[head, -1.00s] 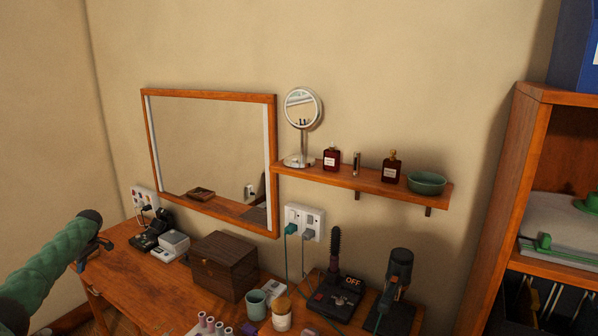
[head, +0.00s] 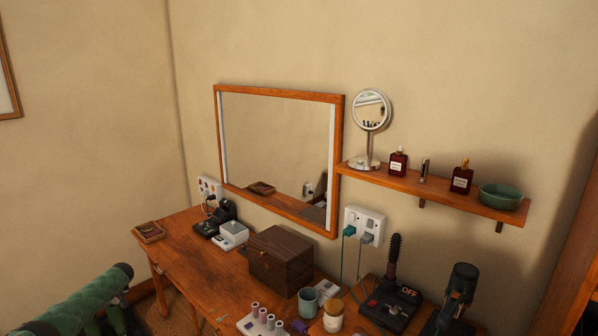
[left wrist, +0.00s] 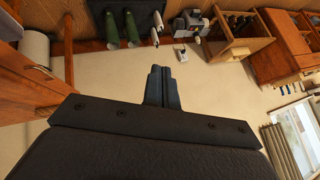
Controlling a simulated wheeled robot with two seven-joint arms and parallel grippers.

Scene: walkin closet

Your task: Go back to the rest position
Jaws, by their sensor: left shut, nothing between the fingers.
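In the left wrist view my left gripper (left wrist: 161,72) is shut, its two dark fingers together and nothing between them. My right gripper is in neither view.
On the table stand a dark wooden box (head: 281,262), a green cup (head: 308,302), a jar (head: 333,317) and a hot brush on its base (head: 391,305). A wall shelf (head: 435,192) holds a round mirror (head: 370,110), bottles and a bowl (head: 501,196).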

